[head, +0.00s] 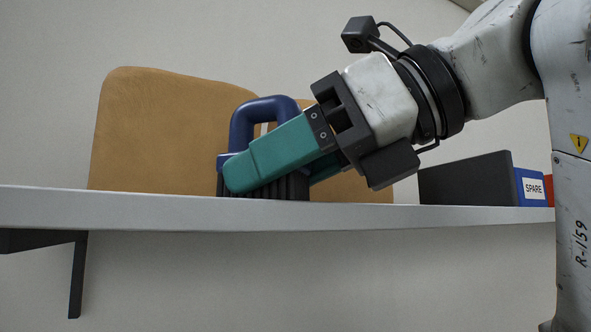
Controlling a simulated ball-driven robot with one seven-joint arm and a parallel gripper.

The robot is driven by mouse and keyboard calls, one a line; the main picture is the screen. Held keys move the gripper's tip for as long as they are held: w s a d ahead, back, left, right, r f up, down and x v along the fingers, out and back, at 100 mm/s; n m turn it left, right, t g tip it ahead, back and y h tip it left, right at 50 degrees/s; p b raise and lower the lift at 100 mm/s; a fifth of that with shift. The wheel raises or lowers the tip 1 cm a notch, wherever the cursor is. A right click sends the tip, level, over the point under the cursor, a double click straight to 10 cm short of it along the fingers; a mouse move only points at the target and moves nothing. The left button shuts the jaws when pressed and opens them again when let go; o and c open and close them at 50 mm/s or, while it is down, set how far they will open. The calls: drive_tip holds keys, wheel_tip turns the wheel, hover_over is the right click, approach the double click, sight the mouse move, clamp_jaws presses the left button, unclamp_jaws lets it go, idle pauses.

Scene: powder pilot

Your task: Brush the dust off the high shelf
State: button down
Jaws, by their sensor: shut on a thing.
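The high shelf (140,207) is a long light grey board seen from slightly below its front edge. Its top surface is hidden, so I cannot see any dust. A brush (243,126) with a dark blue loop handle and dark bristles stands roughly upright on the shelf, left of the picture's middle. Its bristles appear to touch the top, though the front edge hides their lower ends. My gripper (262,160), with teal fingers, reaches in from the right, tilted down to the left. It is shut on the brush; the near finger covers the brush's middle.
Two tan rounded panels (160,130) stand behind the brush. To the right on the shelf are a dark grey block (465,180), a blue item marked SPARE (531,187) and a bit of red. A dark bracket (77,275) hangs under the left end. The shelf's front left looks clear.

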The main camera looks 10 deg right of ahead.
drive_tip(key=shift+s+a+r, duration=0.1)
drive_tip(key=shift+s+a, duration=0.1)
drive_tip(key=shift+a, duration=0.45)
drive_tip(key=shift+a, duration=0.1)
drive_tip(key=shift+s+a, duration=0.25)
drive_tip(key=shift+a, duration=0.5)
drive_tip(key=shift+s+a, duration=0.2)
drive_tip(key=shift+a, duration=0.5)
drive_tip(key=shift+s+a+p, duration=0.15)
drive_tip(key=shift+s+a, duration=0.1)
drive_tip(key=shift+a, duration=0.55)
drive_tip(key=shift+s+a+p, duration=0.15)
drive_tip(key=shift+s+a, duration=0.05)
drive_tip(key=shift+a, duration=0.6)
drive_tip(key=shift+r+p, duration=0.95)
drive_tip(key=shift+r, duration=0.05)
drive_tip(key=shift+w+d, duration=0.7)
drive_tip(key=shift+d, duration=1.65)
drive_tip(key=shift+w+d, duration=0.65)
drive_tip(key=shift+d, duration=1.75)
drive_tip(key=shift+w+d, duration=0.7)
drive_tip(key=shift+d, duration=1.85)
